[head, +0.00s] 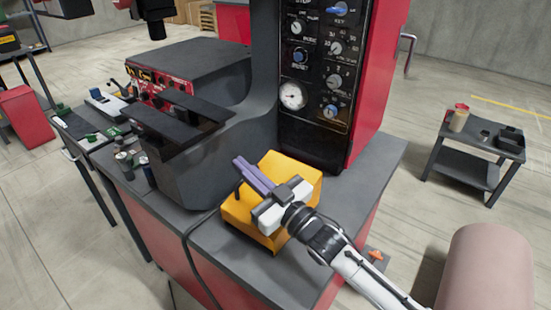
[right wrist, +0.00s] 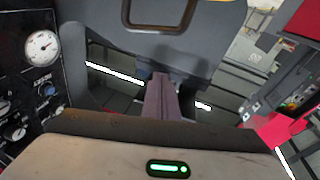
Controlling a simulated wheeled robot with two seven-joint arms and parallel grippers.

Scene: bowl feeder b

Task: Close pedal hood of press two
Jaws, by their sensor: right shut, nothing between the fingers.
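A yellow box-like housing (head: 235,213), which looks like the pedal with its hood, sits on the dark bench top at the foot of the press (head: 318,90). My right gripper (head: 240,167) is just above it, its purple fingers pointing to the upper left. The fingers are together and hold nothing; they also show in the right wrist view (right wrist: 160,98). The gripper hides part of the yellow top, so I cannot tell whether the hood is open or closed, or whether I touch it. My left gripper is not in view.
The press's dark panel with knobs and a gauge (head: 292,96) rises behind the housing. A grey machine body (head: 195,175) stands to its left. A black cable (head: 188,250) runs over the bench's front edge. Bench top (head: 375,165) is clear to the right.

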